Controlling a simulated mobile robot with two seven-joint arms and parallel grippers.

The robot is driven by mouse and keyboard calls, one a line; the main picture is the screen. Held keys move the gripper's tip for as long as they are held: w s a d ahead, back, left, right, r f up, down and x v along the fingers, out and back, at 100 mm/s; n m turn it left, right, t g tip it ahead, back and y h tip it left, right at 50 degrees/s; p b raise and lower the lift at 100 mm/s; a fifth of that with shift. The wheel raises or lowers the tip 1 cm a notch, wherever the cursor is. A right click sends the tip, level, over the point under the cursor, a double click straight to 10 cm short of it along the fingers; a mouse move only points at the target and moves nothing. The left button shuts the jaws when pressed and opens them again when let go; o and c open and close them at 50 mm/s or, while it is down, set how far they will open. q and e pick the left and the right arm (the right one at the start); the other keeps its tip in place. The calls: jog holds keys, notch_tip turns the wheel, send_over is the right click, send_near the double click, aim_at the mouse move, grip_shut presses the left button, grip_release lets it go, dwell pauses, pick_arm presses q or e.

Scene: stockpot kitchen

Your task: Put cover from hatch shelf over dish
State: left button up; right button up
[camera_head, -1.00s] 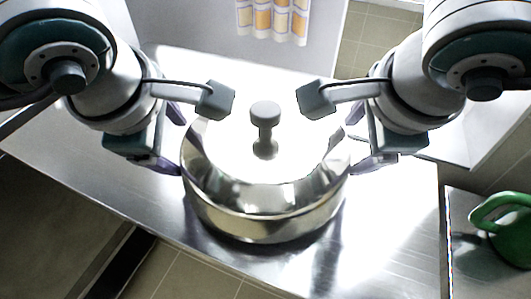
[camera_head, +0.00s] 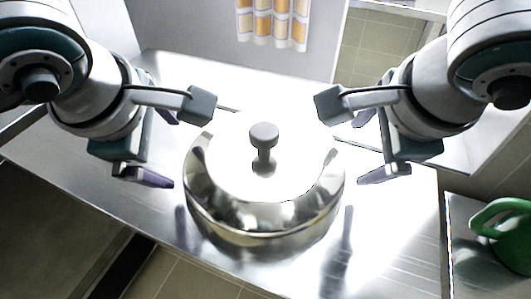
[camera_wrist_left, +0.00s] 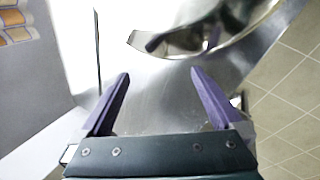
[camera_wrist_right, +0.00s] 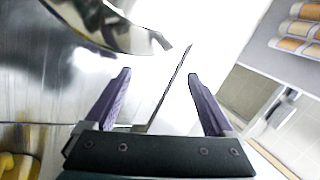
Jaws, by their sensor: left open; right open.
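A shiny metal cover (camera_head: 225,195) with a grey knob (camera_head: 264,135) on top sits on the steel counter, between my two grippers. Whether a dish is under it cannot be seen. Its rim also shows at the top of the left wrist view (camera_wrist_left: 205,42) and at the upper left of the right wrist view (camera_wrist_right: 105,28). My left gripper (camera_wrist_left: 155,95) is open and empty, a short way left of the cover. My right gripper (camera_wrist_right: 160,95) is open and empty, a short way right of it. Neither gripper touches the cover.
The steel counter (camera_head: 110,195) is bare around the cover. A green rounded object (camera_head: 505,235) stands on a separate surface at the lower right. Tiled floor (camera_head: 185,270) shows beyond the front edge.

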jog(key=shift+o, duration=0.6)
jog(key=shift+r, duration=0.1)
pick_arm(q)
jog(key=v, duration=1.2)
pick_arm(e)
jog(key=v, duration=1.2)
pick_arm(q)
jog(key=shift+s, duration=0.1)
pick_arm(e)
jog(key=shift+s, duration=0.1)
